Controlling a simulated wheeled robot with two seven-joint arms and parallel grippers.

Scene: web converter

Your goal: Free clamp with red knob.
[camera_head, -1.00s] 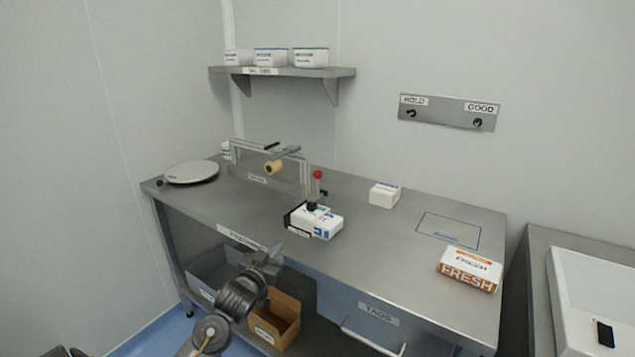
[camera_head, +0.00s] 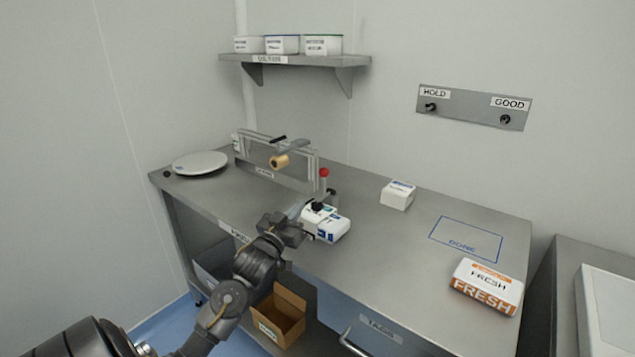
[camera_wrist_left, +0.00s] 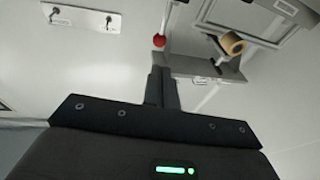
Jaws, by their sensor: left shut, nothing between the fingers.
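The clamp's red knob (camera_head: 324,172) tops an upright lever at the back of the clamp, whose black pad (camera_head: 317,207) sits over a white box with blue print (camera_head: 333,229). My left gripper (camera_head: 296,222) is shut and empty, at the left of the box and below the knob; it hides the left part of the clamp base. In the left wrist view the red knob (camera_wrist_left: 159,40) shows beyond and above the shut fingers (camera_wrist_left: 161,72), apart from them. My right gripper is not in view.
A frame with a tan roll (camera_head: 279,162) stands behind the clamp. A white box (camera_head: 397,195), an orange-white FRESH box (camera_head: 486,286) and a blue DONE outline (camera_head: 466,240) lie to the right. A round plate (camera_head: 200,163) is at the far left.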

